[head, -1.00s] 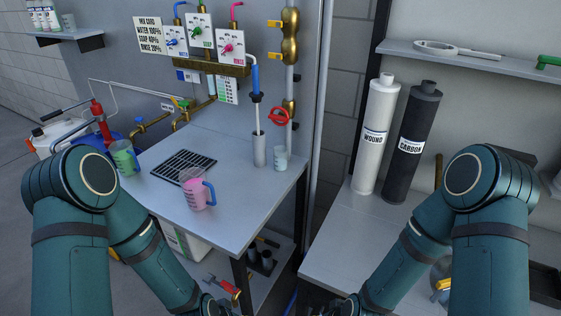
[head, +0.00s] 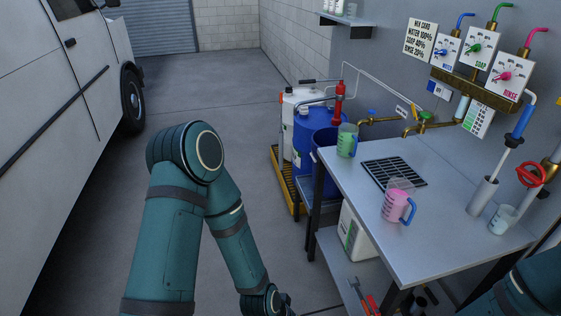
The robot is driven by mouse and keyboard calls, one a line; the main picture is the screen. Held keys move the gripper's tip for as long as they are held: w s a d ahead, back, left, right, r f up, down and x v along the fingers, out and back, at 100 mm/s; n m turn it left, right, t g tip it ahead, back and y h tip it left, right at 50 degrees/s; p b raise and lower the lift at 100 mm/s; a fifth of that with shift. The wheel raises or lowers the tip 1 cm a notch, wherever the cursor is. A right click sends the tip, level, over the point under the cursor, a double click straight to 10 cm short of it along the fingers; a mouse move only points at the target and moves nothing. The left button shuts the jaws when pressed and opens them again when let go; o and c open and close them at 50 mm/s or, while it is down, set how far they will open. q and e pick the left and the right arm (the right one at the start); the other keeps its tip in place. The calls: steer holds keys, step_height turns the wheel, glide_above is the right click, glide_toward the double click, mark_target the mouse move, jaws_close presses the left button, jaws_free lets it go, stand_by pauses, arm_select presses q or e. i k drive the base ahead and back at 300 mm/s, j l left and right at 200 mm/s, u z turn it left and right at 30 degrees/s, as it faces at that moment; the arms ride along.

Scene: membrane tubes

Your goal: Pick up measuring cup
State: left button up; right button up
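A pink measuring cup (head: 394,207) with a blue handle stands upright on the grey worktop (head: 430,245), just in front of the black drain grate. A green measuring cup (head: 346,141) stands at the worktop's far left corner. A small clear beaker (head: 503,220) stands at the right side of the worktop. My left arm hangs down left of the worktop, apart from the cups, and its gripper is out of view below the bottom edge. Only a bit of my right arm shows at the lower right corner, and its gripper is not in view.
A black grate (head: 394,172) is set in the worktop. A grey cylinder (head: 481,196) holds a blue-handled wand. A white van (head: 55,120) is at left. The floor between is clear.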

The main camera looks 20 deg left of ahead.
mark_target(505, 215)
steer(key=u, duration=0.25)
steer(key=z, duration=1.2)
